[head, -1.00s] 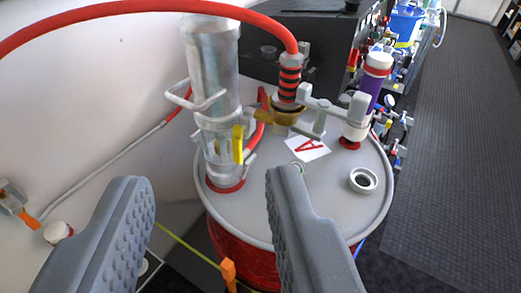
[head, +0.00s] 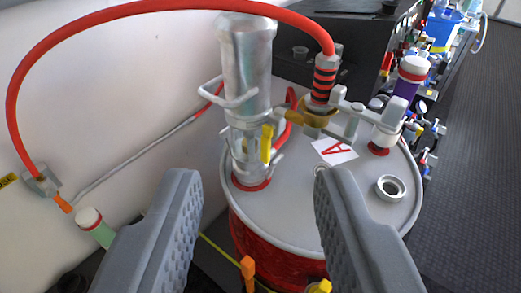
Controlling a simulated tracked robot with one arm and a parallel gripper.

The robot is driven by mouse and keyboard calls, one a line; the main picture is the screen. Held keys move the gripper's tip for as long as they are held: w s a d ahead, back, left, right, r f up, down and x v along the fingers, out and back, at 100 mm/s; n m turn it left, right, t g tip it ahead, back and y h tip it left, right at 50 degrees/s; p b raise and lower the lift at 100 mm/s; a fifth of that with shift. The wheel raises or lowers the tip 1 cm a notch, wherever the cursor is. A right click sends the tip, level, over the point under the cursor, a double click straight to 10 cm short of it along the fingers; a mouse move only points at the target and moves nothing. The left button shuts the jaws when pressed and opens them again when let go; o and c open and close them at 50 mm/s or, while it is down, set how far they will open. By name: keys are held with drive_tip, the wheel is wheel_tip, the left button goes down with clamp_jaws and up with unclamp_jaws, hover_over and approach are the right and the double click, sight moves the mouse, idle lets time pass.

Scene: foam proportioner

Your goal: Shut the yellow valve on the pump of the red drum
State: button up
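The red drum (head: 270,245) stands ahead with a grey lid (head: 315,215) that carries a card marked with a red "A" (head: 335,151). A silver pump (head: 246,75) stands upright on the left of the lid. The yellow valve handle (head: 267,143) is on the pump's lower body and points roughly up and down. My gripper (head: 258,180) is open and empty, its two grey fingers apart. The handle shows in the gap between the fingers, farther off, and nothing touches it.
A red hose (head: 130,15) arches from a wall fitting (head: 42,182) to a black-and-red striped coupling (head: 323,80) on the lid. A purple-and-white cylinder (head: 410,75) stands on the right of the lid. Orange (head: 248,270) and yellow (head: 321,286) handles show below. Dark floor (head: 480,160) is clear at right.

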drive_tip(key=shift+w+f, duration=0.1)
drive_tip(key=shift+c, duration=1.1)
drive_tip(key=n+g+h+p, duration=0.1)
drive_tip(key=n+h+p, duration=0.9)
drive_tip(key=n, duration=1.8)
approach(263, 149)
drive_tip(key=shift+h, duration=0.5)
drive_tip(key=x, duration=0.7)
drive_tip(key=b+x, duration=0.1)
drive_tip(key=x, duration=0.2)
drive_tip(key=shift+w+f, duration=0.25)
drive_tip(key=shift+w, duration=0.15)
clamp_jaws()
